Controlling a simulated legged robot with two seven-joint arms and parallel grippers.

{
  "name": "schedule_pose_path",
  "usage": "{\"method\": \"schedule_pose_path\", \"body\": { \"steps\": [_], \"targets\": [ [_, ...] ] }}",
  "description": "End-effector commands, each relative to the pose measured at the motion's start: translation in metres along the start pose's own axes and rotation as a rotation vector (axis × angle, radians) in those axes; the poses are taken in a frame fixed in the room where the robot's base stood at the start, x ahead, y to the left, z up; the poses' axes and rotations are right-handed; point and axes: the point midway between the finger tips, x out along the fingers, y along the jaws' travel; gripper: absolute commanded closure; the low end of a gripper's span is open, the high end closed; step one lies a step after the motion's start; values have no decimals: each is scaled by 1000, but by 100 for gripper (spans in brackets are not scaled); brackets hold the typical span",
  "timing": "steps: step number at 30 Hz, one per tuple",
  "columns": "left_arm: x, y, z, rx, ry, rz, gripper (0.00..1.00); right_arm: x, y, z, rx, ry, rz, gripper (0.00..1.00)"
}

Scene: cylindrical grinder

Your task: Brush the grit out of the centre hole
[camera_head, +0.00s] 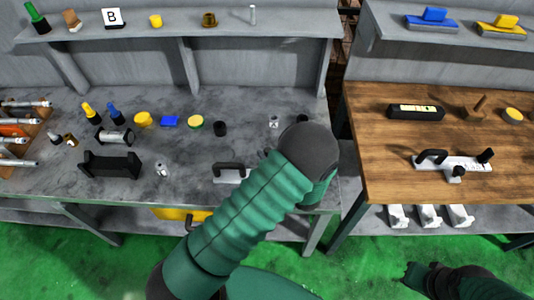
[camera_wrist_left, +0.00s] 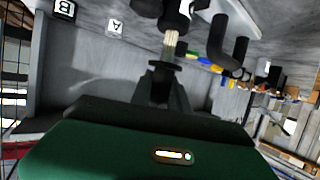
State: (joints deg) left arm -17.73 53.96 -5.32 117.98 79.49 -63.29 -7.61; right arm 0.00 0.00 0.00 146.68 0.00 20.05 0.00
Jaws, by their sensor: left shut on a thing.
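In the left wrist view my left gripper (camera_wrist_left: 160,88) is shut on a brush with pale bristles (camera_wrist_left: 171,42). The bristles point to the end of a dark cylindrical part (camera_wrist_left: 176,12) at the top edge. They look close to it or touching; I cannot tell whether they enter a hole. No grit can be made out. In the head view my green left arm reaches over the grey bench, and its dark wrist hides the brush and most of the gripper. My right gripper (camera_head: 420,277) is at the lower right, away from the benches, and its opening is unclear.
A dark handle (camera_wrist_left: 236,52) stands close beside the brush. On the grey bench (camera_head: 190,180) are a black cradle (camera_head: 110,165), a black cylinder (camera_head: 220,128) and several small items. A wooden bench (camera_head: 390,165) on the right holds a gauge-like tool (camera_head: 453,163) and a black case (camera_head: 416,112).

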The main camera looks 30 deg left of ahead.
Motion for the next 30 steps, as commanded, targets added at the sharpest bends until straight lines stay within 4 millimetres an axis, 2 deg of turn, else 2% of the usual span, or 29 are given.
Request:
{"method": "schedule_pose_path", "body": {
  "steps": [8, 21, 30],
  "targets": [
    [5, 7, -1, -1, 0, 0, 100, 0, 0, 0, 0, 0, 0, 100],
    [-2, -3, 0, -1, 0, 0, 100, -5, 0, -1, 0, 0, 0, 100],
    [4, 5, -1, -2, 1, 0, 100, -4, 0, -1, 0, 0, 0, 100]
  ]
}}
